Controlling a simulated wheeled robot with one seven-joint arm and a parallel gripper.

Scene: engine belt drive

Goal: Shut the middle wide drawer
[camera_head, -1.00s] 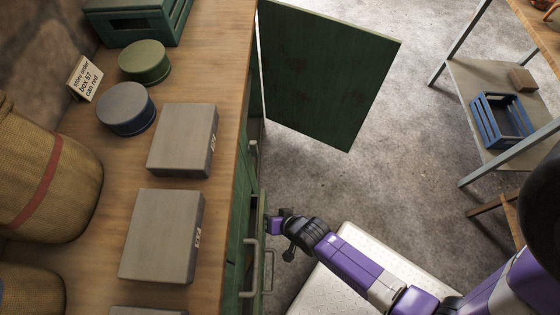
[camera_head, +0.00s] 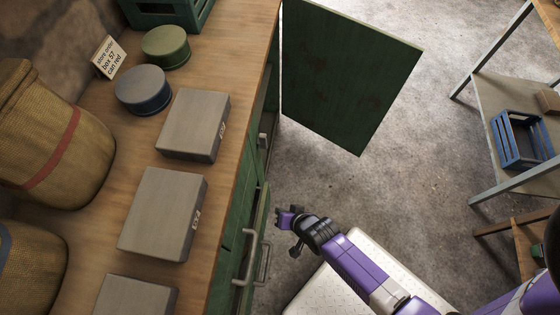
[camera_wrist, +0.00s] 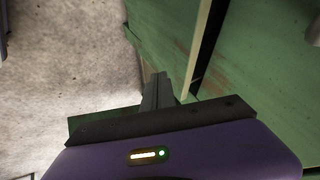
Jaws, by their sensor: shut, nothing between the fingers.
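The green cabinet (camera_head: 235,225) runs along the counter's right side, seen steeply from above. A drawer front (camera_head: 264,208) with a metal handle (camera_head: 264,262) stands out a little from its face; I take it for the middle wide drawer, though its level is hard to tell. In the wrist view, a dark gap (camera_wrist: 208,38) shows behind a pale panel edge (camera_wrist: 196,50), beside a green front (camera_wrist: 165,35). My gripper (camera_head: 281,217) is shut and empty, just right of the drawer front. Its fingers (camera_wrist: 157,92) show in the wrist view; contact cannot be told.
A green door (camera_head: 345,75) hangs wide open beyond my gripper. Another handle (camera_head: 248,258) is close by on the cabinet. Grey boxes (camera_head: 163,214) and round tins (camera_head: 143,90) stand on the counter (camera_head: 225,180). Bare floor (camera_head: 400,190) is free to the right.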

